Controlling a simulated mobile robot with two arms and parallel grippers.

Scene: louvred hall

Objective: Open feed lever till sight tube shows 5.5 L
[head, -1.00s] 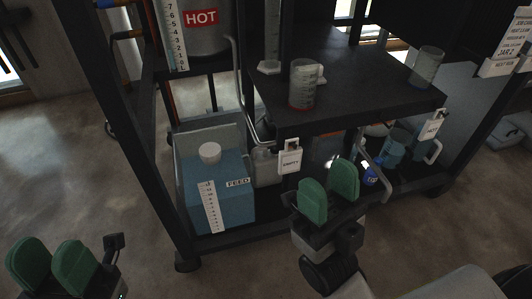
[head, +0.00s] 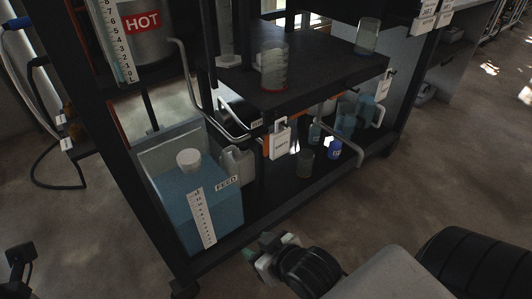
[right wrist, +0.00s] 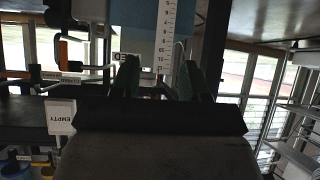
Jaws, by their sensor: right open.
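A blue tank (head: 215,205) labelled FEED, with a white cap and a numbered strip (head: 202,218), stands on the rack's bottom shelf. In the right wrist view the FEED tank (right wrist: 138,25) and its strip (right wrist: 165,35) are at the top. A numbered sight scale (head: 115,40) stands beside the tank marked HOT (head: 150,40); its liquid level is too dim to read. I cannot tell which fitting is the feed lever. My right gripper (head: 272,246) is at the rack's front, apart from the tank. Its green fingers (right wrist: 161,80) are open and empty. My left fingers are out of view.
A dark shelf (head: 300,85) carries a clear beaker (head: 273,68) and another cup (head: 367,37). A hanging white EMPTY tag (head: 279,142) and bent pipes are under its edge. Jugs and cups crowd the bottom shelf.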

